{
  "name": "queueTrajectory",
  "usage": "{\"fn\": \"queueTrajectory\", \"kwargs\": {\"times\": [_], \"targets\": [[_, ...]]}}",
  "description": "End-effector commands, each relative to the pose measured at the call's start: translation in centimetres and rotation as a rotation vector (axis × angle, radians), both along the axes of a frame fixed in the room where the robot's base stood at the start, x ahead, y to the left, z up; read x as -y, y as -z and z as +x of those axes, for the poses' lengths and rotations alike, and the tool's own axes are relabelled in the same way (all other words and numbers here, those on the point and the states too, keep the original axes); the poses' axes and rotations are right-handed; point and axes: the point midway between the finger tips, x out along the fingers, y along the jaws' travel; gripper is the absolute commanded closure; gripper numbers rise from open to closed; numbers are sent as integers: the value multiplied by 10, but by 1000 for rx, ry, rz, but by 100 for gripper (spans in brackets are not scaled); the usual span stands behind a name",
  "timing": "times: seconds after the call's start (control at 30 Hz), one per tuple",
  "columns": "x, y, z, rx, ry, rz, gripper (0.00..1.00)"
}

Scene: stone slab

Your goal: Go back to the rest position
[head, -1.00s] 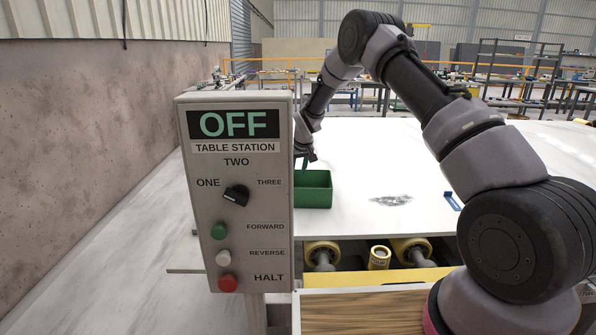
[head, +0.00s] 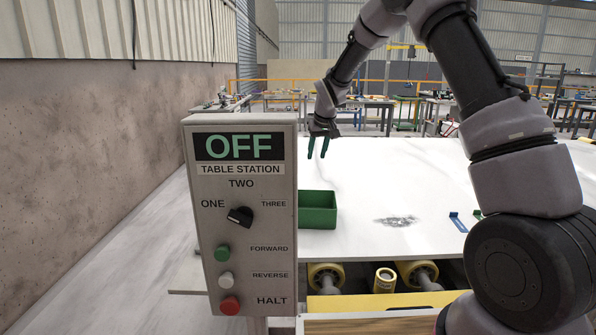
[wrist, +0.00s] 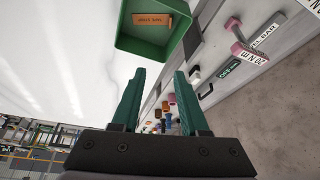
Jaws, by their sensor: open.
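My gripper (head: 318,147) hangs above the white slab with its two green fingers apart and nothing between them. In the wrist view the open fingers (wrist: 158,105) also show, with a clear gap. A green bin (head: 318,213) stands on the slab below and in front of my gripper, partly hidden by the control box. In the wrist view the bin (wrist: 125,40) is at the top, with an orange-brown labelled piece (wrist: 152,20) inside. My gripper is apart from the bin.
A control box (head: 240,215) reading OFF stands at the left front. A wall (head: 90,190) is on the left.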

Motion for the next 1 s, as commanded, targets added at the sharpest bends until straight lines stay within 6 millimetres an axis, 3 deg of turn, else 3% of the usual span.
{"fn": "queueTrajectory", "kwargs": {"times": [0.03,0.2,0.4,0.5,0.73,0.9,1.0], "targets": [[14,-31,-12,14,29,12,56],[59,-108,-67,32,128,56,56],[104,-174,-146,54,238,115,56],[123,-197,-190,65,291,148,56],[156,-224,-294,94,405,233,56],[168,-223,-361,112,473,295,56],[171,-218,-388,118,500,323,56]]}}
